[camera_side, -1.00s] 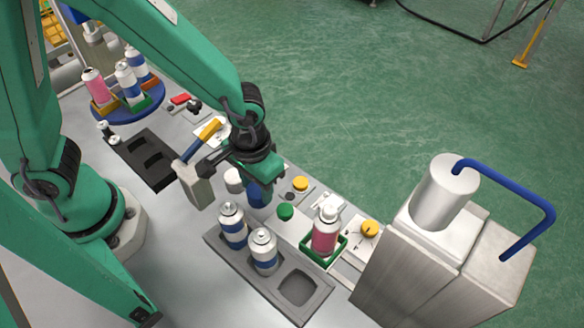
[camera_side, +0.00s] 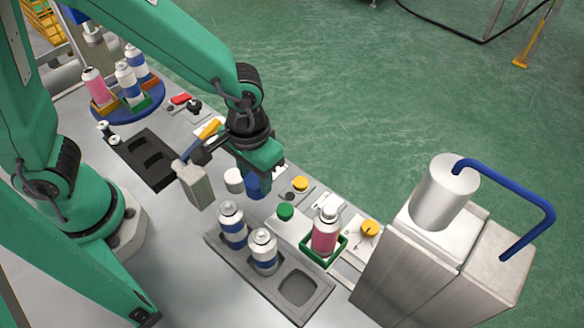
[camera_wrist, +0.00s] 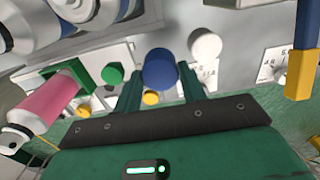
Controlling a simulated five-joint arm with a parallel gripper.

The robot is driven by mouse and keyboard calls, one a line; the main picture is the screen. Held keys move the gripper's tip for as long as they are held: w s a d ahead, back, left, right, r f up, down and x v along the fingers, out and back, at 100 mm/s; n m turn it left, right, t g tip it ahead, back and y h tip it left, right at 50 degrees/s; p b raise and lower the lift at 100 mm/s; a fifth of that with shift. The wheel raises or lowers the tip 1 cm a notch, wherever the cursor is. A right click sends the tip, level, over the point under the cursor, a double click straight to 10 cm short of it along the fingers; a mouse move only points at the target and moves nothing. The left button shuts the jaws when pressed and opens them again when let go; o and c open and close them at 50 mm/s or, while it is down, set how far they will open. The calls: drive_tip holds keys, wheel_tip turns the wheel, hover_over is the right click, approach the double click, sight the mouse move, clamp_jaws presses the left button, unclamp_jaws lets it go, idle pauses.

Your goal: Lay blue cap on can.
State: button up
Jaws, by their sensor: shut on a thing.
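My gripper (camera_side: 258,180) is shut on the blue cap (camera_side: 257,187) and holds it above the bench beside the white cap. In the wrist view the blue cap (camera_wrist: 160,70) sits between the two green fingers of my gripper (camera_wrist: 158,82). A pink can (camera_side: 325,238) with a white top stands upright in a green square holder, to the right of and nearer than my gripper; it also shows in the wrist view (camera_wrist: 45,105). Two blue-and-white cans (camera_side: 232,225) stand in a grey tray just in front of the cap.
A white cap (camera_side: 234,181) stands left of the blue cap. A green button (camera_side: 285,212) and yellow knobs (camera_side: 369,228) lie close by. The grey tray (camera_side: 300,312) has one empty pocket. A tall metal machine (camera_side: 420,260) stands at right. A blue turntable (camera_side: 128,112) carries several cans.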

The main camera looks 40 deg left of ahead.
drive_tip(key=shift+r, duration=0.15)
wheel_tip(320, 180, up, 19)
hover_over(330, 209)
drive_tip(key=shift+f, duration=2.7)
drive_tip(key=shift+f, duration=0.15)
drive_tip(key=shift+f, duration=2.2)
drive_tip(key=shift+f, duration=0.15)
drive_tip(key=o, duration=0.8)
drive_tip(key=shift+c, duration=0.2)
